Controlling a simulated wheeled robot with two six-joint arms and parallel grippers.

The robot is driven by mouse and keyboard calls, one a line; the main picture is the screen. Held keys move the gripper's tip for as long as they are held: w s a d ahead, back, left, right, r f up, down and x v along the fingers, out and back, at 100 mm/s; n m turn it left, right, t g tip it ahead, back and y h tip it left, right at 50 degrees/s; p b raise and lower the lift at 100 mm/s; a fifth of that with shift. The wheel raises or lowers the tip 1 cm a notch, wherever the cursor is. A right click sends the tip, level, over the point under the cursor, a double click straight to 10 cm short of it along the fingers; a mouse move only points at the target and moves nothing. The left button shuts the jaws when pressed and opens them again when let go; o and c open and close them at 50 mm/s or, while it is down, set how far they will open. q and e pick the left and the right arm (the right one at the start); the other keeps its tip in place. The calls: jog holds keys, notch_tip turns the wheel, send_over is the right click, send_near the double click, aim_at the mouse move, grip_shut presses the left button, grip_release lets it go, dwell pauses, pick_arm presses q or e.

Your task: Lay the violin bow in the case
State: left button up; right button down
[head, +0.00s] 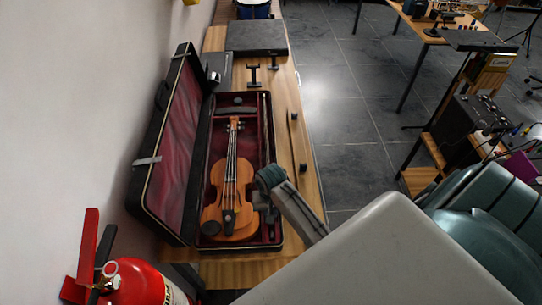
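The violin case (279,215) lies open on the wooden table, its lid (166,150) tilted up on the left against the wall. A violin (232,190) lies in its dark red lining. A thin stick, which looks like the violin bow (291,140), lies lengthwise on the table right of the case, close to two small dark blocks. An arm of mine, coming in from the right, ends in my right gripper (265,203) over the case's right edge, beside the violin's lower body. Its fingers are too small and dark to read. My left gripper is not in view.
A dark flat box (257,37) and small black stands (254,76) are on the table beyond the case. A red fire extinguisher (135,284) stands at the lower left. Grey floor (345,120) is open right of the table; another bench with equipment stands farther right.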

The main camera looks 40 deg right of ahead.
dwell(0.7)
jog(key=shift+p, duration=0.45)
jog(key=shift+f, duration=0.35)
dwell(0.8)
jog(key=c, duration=1.3)
grip_release()
jog(key=shift+c, duration=0.2)
jog(key=shift+r, duration=0.1)
